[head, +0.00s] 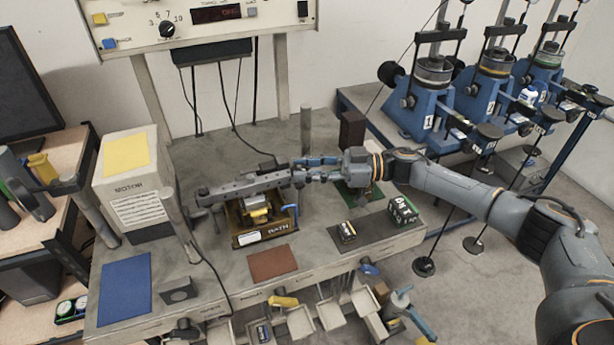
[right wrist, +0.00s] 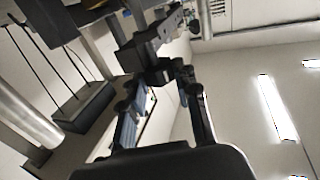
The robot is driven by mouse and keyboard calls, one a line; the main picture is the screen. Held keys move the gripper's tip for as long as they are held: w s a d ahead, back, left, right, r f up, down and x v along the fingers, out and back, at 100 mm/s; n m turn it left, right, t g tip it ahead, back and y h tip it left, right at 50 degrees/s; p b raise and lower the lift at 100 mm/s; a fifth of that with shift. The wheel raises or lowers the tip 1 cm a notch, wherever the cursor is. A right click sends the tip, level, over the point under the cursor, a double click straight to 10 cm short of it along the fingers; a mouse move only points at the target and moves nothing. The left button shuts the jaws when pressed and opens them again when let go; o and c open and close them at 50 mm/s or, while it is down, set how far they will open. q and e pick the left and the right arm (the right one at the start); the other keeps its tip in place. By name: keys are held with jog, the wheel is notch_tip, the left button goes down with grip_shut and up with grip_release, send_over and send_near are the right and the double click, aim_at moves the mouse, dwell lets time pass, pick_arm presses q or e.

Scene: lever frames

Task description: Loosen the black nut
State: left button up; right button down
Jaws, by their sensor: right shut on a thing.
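My right gripper (head: 303,170) reaches in from the right over the bench, at the right end of a grey lever bar (head: 243,187). In the right wrist view, its two fingers (right wrist: 160,80) are closed on a small dark block at the near end of the bar (right wrist: 150,40), which looks like the black nut (right wrist: 158,72). The fingers mostly cover the nut in the head view, so its thread and exact seating are hidden. My left gripper is in neither view.
Under the bar stands a small box (head: 264,232) with yellow parts and a blue handle. A motor box (head: 135,185) is at left and a post (head: 306,130) rises behind. Blue presses (head: 430,100) stand back right. The front bench holds a brown mat (head: 272,263) and small blocks.

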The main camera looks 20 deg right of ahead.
jog(key=shift+w+n+g+b, duration=0.1)
jog(key=shift+n+g+b, duration=0.2)
jog(key=shift+g, duration=0.2)
jog(key=c, duration=1)
grip_release()
jog(key=v, duration=1.2)
jog(key=shift+w+f, duration=0.1)
jog(key=shift+f, duration=0.05)
